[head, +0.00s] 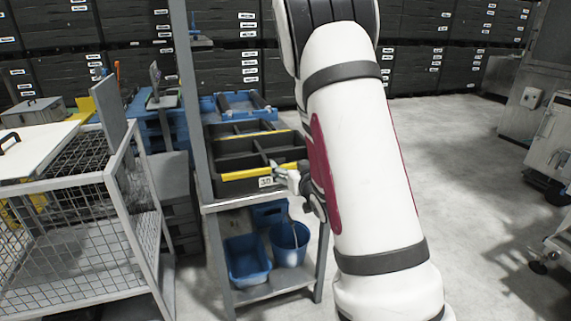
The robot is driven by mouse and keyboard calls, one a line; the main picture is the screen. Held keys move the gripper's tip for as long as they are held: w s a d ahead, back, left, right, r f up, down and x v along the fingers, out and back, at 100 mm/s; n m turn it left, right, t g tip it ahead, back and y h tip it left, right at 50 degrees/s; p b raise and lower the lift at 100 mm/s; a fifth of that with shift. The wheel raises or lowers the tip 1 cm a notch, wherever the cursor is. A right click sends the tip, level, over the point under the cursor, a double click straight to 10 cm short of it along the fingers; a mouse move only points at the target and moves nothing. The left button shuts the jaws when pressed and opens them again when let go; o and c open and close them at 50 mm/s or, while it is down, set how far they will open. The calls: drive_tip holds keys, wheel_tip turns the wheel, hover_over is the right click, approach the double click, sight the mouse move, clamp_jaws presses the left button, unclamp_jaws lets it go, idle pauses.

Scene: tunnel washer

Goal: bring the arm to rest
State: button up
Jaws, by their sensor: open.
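My arm (362,160), white with dark bands and a maroon panel, stands tall across the middle of the head view. My gripper (288,181) shows just left of the arm, small and partly hidden behind it. It is open, and I see nothing held in it. It is at the front right of a black divided tray (238,187) with a yellow front edge and a numbered label. I cannot tell whether it touches the tray.
The tray sits on a grey rack (222,207) with blue buckets (289,244) on its lower shelf. A wire-mesh cart (118,182) stands at the left. Dark stacked crates (447,68) line the back, and grey metal cabinets (553,137) stand at the right. Floor right of my arm is clear.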

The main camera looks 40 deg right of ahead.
drive_tip(key=s+a+r+g+y+p, duration=0.2)
drive_tip(key=s+a+r+g+p, duration=0.4)
drive_tip(key=s+a+r, duration=0.8)
drive_tip(key=s+a+r+n+g+y+p, duration=0.1)
drive_tip(key=s+a+r, duration=0.3)
drive_tip(key=s, duration=0.8)
drive_tip(key=s+a+r+n+g+y+p, duration=0.1)
drive_tip(key=s+a+r+n+g+p, duration=0.1)
drive_tip(key=s, duration=1)
drive_tip(key=a+r+g+p, duration=0.1)
drive_tip(key=a+r+p, duration=0.1)
drive_tip(key=a+r, duration=0.1)
drive_tip(key=shift+a+g+p, duration=0.35)
drive_tip(key=shift+a+g, duration=0.05)
drive_tip(key=shift+a, duration=0.2)
